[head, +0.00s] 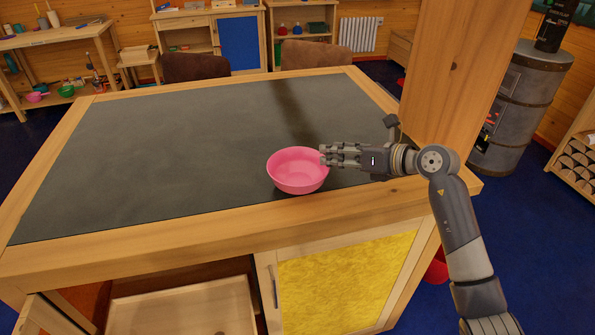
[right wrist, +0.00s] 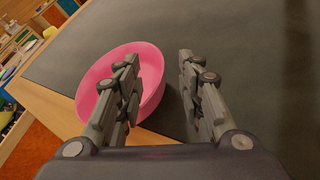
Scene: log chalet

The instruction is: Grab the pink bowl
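The pink bowl (head: 296,175) stands upright and empty on the dark top of the table (head: 170,140), near its front edge. My right gripper (head: 326,155) reaches in from the right, with its fingertips at the bowl's right rim. In the right wrist view, the gripper (right wrist: 158,66) is open. One finger is over the inside of the bowl (right wrist: 97,78) and the other is outside it, with the rim between them. I cannot tell whether either finger touches the bowl. My left gripper is not in view.
A wooden post (head: 455,75) rises at the table's right side, close behind my right arm. Two brown chairs (head: 195,67) stand at the far edge. A drawer (head: 180,308) is open below the front edge. The rest of the tabletop is clear.

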